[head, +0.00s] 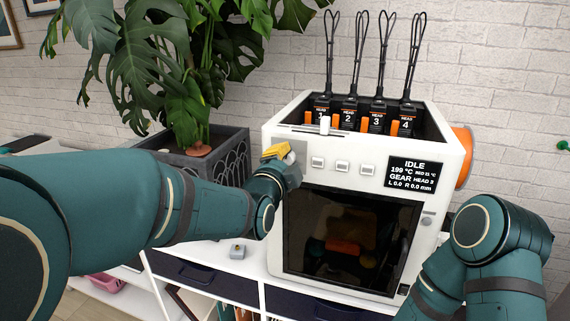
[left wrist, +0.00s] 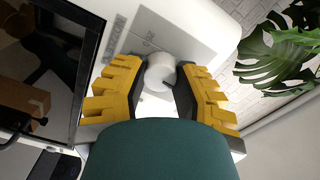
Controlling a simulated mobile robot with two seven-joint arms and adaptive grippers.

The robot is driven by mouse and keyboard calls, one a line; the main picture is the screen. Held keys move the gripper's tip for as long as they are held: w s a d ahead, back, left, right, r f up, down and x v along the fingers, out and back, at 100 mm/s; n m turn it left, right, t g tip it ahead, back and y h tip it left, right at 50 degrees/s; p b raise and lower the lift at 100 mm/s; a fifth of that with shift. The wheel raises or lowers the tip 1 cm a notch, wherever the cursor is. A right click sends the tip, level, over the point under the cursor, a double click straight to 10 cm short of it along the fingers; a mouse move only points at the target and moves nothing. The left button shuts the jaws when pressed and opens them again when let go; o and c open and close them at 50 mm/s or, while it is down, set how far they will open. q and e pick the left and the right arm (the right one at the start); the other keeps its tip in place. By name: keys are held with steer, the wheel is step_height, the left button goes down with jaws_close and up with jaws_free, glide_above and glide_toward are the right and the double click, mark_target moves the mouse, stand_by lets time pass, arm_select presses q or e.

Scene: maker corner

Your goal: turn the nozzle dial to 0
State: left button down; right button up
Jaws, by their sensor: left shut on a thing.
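A white 3D printer (head: 340,148) stands on the cabinet, with its display (head: 411,174) reading IDLE, 199 °C, GEAR HEAD 3. My left gripper (head: 283,155) is at the upper left of the printer's front panel. In the left wrist view the yellow-fingered left gripper (left wrist: 159,85) is shut on the white round nozzle dial (left wrist: 160,72), one finger on each side. The dial sits on a grey printed plate (left wrist: 165,38); its marks are too blurred and partly covered to read. In the head view the gripper hides the dial. My right gripper is out of view; only my right arm shows.
Several square buttons (head: 342,167) and a white slider (head: 325,125) are on the printer. Several tool heads (head: 377,119) with cables stand in its top. A dark planter (head: 223,157) with a big plant is close behind my left arm.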

arm_select(q)
steer(key=shift+d+r+n, duration=0.1)
steer(key=shift+r+n, duration=0.1)
steer(key=shift+n, duration=0.6)
steer(key=shift+b, duration=0.3)
steer(key=c, duration=0.6)
jaws_free()
steer(key=shift+d, duration=0.1)
steer(key=shift+f, duration=0.1)
steer(key=v, duration=1.2)
